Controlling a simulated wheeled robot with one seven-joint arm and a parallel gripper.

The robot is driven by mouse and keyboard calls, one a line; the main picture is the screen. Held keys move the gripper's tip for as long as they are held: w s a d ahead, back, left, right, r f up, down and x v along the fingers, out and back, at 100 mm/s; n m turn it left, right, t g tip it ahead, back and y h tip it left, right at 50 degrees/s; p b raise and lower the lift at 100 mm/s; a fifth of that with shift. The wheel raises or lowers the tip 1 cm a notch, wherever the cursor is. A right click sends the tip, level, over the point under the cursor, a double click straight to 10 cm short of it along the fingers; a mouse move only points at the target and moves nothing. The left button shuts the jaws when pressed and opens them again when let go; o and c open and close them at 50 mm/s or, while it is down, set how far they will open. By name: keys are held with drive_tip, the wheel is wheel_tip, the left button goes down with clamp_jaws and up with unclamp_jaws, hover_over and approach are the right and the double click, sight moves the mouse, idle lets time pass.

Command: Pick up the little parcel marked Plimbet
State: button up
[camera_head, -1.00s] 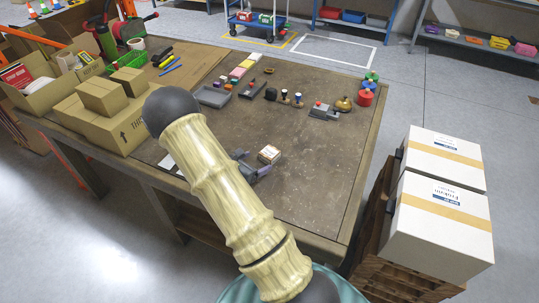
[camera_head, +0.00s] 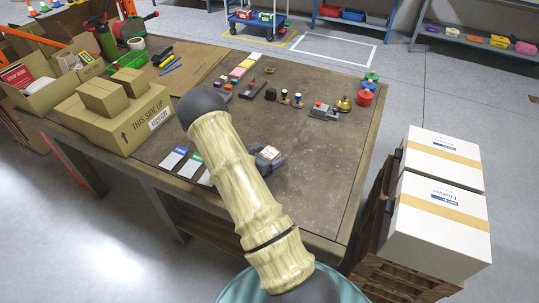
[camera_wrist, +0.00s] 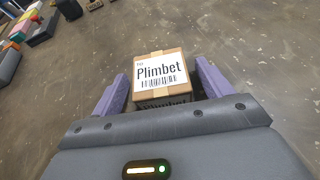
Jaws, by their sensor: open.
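The little parcel marked Plimbet (camera_wrist: 161,74) is a small brown cardboard box with a white label and barcode on top. It sits on the dark brown tabletop. In the wrist view my gripper (camera_wrist: 160,90) is open, with one purple finger on each side of the parcel and a small gap showing on both sides. In the head view the parcel (camera_head: 269,153) is near the front of the bench, with my gripper (camera_head: 272,161) around it, partly hidden behind my arm.
Stamps and small blocks (camera_head: 292,99) stand in rows behind the parcel. Cardboard boxes (camera_head: 120,118) are at the left of the bench (camera_head: 325,165). Flat cards (camera_head: 182,162) lie left of my arm. White cartons (camera_head: 437,215) stand at the right. The tabletop right of the parcel is clear.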

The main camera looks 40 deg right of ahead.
sight(268, 154)
drive_tip(key=shift+s, duration=0.1)
drive_tip(key=shift+d, duration=0.1)
idle(0.3)
drive_tip(key=c, duration=1.1)
drive_tip(key=shift+r, duration=0.15)
wheel_tip(268, 154, up, 10)
drive_tip(key=shift+f+b, duration=0.1)
drive_tip(key=shift+b, duration=0.2)
